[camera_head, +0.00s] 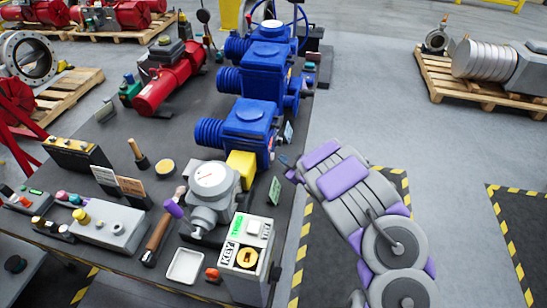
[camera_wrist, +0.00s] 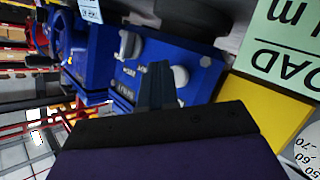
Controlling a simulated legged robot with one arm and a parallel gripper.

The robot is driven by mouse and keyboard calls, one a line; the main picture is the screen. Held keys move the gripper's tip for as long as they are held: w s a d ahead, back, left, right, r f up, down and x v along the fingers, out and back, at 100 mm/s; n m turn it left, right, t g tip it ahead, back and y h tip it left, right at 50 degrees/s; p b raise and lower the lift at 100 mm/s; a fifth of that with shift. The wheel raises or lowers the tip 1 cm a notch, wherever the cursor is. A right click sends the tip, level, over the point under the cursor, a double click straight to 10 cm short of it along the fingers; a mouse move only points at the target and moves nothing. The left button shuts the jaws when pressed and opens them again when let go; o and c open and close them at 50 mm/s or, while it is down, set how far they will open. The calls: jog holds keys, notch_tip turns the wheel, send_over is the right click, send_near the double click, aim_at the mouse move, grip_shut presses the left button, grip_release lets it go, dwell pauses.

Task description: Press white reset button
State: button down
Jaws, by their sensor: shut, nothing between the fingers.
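A light grey control box (camera_head: 245,258) stands at the front edge of the dark table, with a green label, a "KEY" label and a yellow key switch. A whitish square button (camera_head: 254,227) is on its upper face; no reset label is readable. My gripper (camera_head: 286,163) is just right of the blue valve actuator (camera_head: 250,130), beyond the control box and apart from the whitish button. In the wrist view my gripper (camera_wrist: 157,72) is shut and empty, pointing toward the blue actuator's panel (camera_wrist: 150,65), which has a light round knob (camera_wrist: 181,75) and pale handle (camera_wrist: 130,45).
A yellow block (camera_head: 241,166) adjoins the blue actuator, also showing in the wrist view (camera_wrist: 262,108). A white tray (camera_head: 185,266) and a hammer (camera_head: 160,235) lie nearby.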

jog(key=shift+a, duration=0.15)
jog(key=shift+w+a, duration=0.1)
jog(key=shift+a, duration=0.2)
jog(key=shift+w+a+r, duration=0.1)
jog(key=shift+w+a, duration=0.05)
jog(key=shift+a, duration=0.25)
dwell(1.1)
jog(key=shift+s+d, duration=0.25)
jog(key=shift+d, duration=0.55)
jog(key=d, duration=0.1)
jog(key=s+d, duration=0.1)
jog(key=d, duration=0.3)
jog(key=shift+s+b, duration=0.3)
jog(key=shift+b, duration=0.1)
dwell(0.8)
